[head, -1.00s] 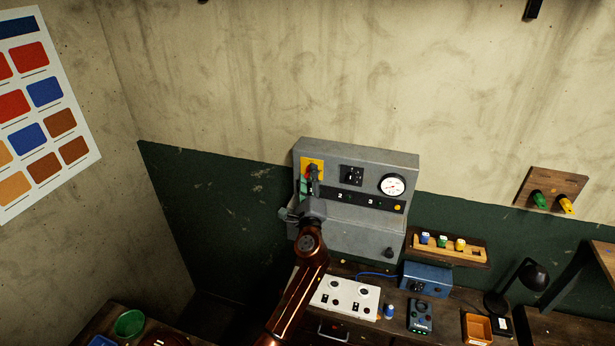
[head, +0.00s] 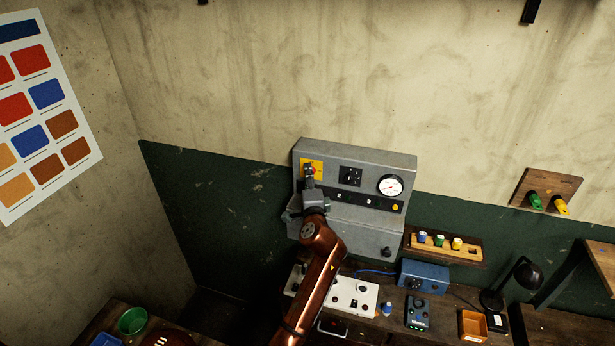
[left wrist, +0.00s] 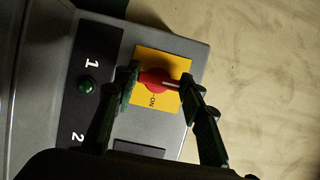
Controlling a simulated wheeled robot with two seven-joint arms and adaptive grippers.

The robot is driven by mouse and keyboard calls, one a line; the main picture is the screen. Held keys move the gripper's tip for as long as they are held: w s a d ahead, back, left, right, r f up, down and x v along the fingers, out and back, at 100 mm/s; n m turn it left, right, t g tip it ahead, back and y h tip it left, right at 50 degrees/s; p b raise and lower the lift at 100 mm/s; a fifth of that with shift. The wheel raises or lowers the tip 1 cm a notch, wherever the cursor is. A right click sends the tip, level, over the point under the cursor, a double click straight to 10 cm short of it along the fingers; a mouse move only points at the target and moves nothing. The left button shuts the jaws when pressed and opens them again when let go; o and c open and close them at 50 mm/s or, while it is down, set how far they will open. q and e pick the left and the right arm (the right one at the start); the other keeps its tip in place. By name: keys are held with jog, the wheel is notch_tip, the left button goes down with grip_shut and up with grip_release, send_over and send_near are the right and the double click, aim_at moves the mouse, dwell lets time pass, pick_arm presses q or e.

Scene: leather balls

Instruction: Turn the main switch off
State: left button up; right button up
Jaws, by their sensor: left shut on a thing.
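The main switch is a red knob (left wrist: 154,82) on a yellow plate (left wrist: 160,66) in the left wrist view. The word "ON" shows on the plate beside the knob. In the head view the yellow plate (head: 318,167) is at the upper left of the grey control panel (head: 352,232). My left gripper (left wrist: 156,88) has its two dark fingers on either side of the red knob and is shut on it. It also shows in the head view (head: 310,174), where it covers part of the plate. My right gripper is not in view.
The panel also carries a black socket (head: 350,177), a white gauge (head: 390,186) and a numbered black strip (head: 370,202). Below it, a white box (head: 354,296) and a blue box (head: 426,277) stand on the bench. A rack with coloured pieces (head: 443,250) is to the right.

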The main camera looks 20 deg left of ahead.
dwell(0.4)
pick_arm(q)
jog(key=o, duration=1.2)
jog(key=shift+c, duration=0.2)
jog(key=v, duration=0.7)
jog(key=shift+s, duration=0.25)
